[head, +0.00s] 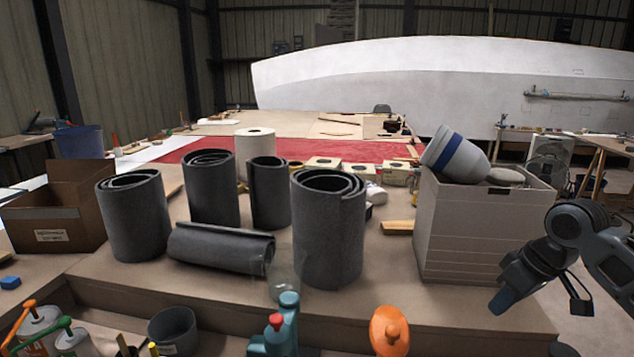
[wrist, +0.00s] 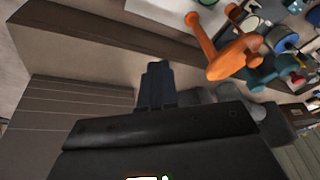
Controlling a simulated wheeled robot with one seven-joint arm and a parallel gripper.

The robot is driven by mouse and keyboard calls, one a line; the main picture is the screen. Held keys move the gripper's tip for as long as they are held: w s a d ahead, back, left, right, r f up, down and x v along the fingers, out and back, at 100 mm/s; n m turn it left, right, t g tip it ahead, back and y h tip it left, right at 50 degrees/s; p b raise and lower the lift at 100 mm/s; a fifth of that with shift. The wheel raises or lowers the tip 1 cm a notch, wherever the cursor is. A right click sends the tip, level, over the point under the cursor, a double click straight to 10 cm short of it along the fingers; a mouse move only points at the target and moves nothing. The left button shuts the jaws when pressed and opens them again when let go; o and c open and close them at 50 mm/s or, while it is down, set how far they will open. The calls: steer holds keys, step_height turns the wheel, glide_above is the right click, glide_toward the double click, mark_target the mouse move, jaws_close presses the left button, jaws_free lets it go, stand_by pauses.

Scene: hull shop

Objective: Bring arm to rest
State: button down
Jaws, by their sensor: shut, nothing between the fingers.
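My gripper (head: 500,301) hangs at the right of the head view, in front of the light grey bin and apart from it. Its fingers point down and to the left. In the wrist view its fingers (wrist: 156,82) are together with nothing between them. My arm reaches in from the right edge, bent at a dark joint.
The bin (head: 468,245) holds a blue-banded grey container (head: 455,153). Several dark grey rolls, one a tall roll (head: 330,230), stand on the brown bench (head: 390,308). An orange-topped thing (head: 389,328) stands in front. A cardboard box (head: 62,215) is left; a white hull (head: 440,85) behind.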

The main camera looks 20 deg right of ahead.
steer(key=w+a+r+t+y, duration=0.1)
steer(key=w+a+t+y, duration=0.15)
steer(key=w+a, duration=0.6)
steer(key=w+a+r+t+y, duration=0.1)
steer(key=w+a+t, duration=0.25)
steer(key=a, duration=1.05)
steer(key=s+a+m+t, duration=0.4)
steer(key=s+a+t, duration=0.1)
steer(key=a, duration=0.6)
steer(key=s+a+f+m+h, duration=0.1)
steer(key=s+f+h, duration=0.15)
steer(key=s, duration=0.85)
steer(key=s+a+f+m+h, duration=0.15)
steer(key=s+f, duration=0.25)
steer(key=s, duration=0.7)
steer(key=s+d+r+n, duration=0.3)
steer(key=s, duration=0.5)
steer(key=s+d+r+n, duration=0.2)
steer(key=s+r+n, duration=0.1)
steer(key=s, duration=0.6)
steer(key=shift+d+h, duration=0.35)
steer(key=shift+d, duration=0.05)
steer(key=shift+s, duration=0.1)
